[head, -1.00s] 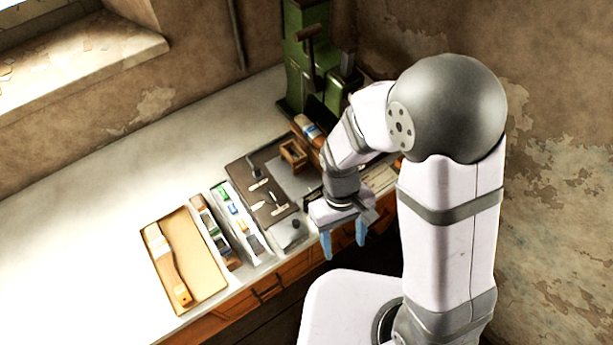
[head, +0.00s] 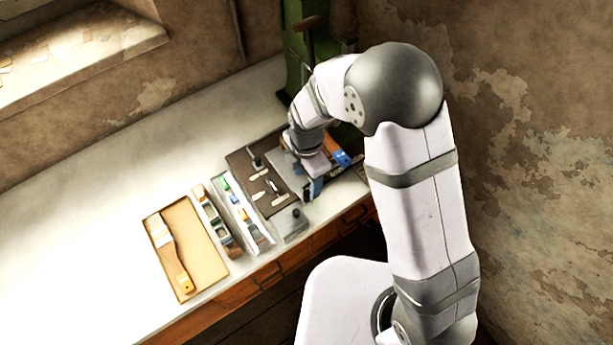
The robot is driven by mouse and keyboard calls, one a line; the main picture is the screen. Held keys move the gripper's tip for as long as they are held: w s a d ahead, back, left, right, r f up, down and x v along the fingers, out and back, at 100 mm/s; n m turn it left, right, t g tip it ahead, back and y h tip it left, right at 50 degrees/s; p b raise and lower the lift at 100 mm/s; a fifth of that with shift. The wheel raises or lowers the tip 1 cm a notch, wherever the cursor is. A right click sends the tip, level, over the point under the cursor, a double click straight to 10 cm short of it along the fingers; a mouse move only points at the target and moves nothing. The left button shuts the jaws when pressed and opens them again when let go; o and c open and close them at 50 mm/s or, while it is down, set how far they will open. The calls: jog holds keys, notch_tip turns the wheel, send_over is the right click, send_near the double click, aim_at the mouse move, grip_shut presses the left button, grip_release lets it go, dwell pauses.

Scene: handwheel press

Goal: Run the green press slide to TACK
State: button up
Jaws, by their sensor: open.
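The green press (head: 296,45) stands at the back of the bench against the wall. A brown handle (head: 311,22) shows at its upper part. My arm covers most of its front and lower part, so the slide, its position and any TACK mark are hidden. My gripper (head: 314,186) is low over the bench in front of the press, at the right edge of the dark board, pointing down. Its blue fingers are apart; I see nothing held between them. It is apart from the press handle.
A dark board (head: 238,160) with small tools lies left of my gripper. A blue and orange item (head: 336,150) lies beside my gripper. The bench's left part is clear.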

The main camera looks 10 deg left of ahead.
aim_at(307, 194)
jog(key=shift+f, duration=0.1)
notch_tip(307, 194, down, 10)
jog(key=b, duration=0.7)
jog(key=shift+r, duration=0.25)
jog(key=shift+s+d+b, duration=0.1)
jog(key=shift+s+b, duration=0.05)
jog(key=shift+b, duration=0.15)
jog(key=shift+f, duration=0.1)
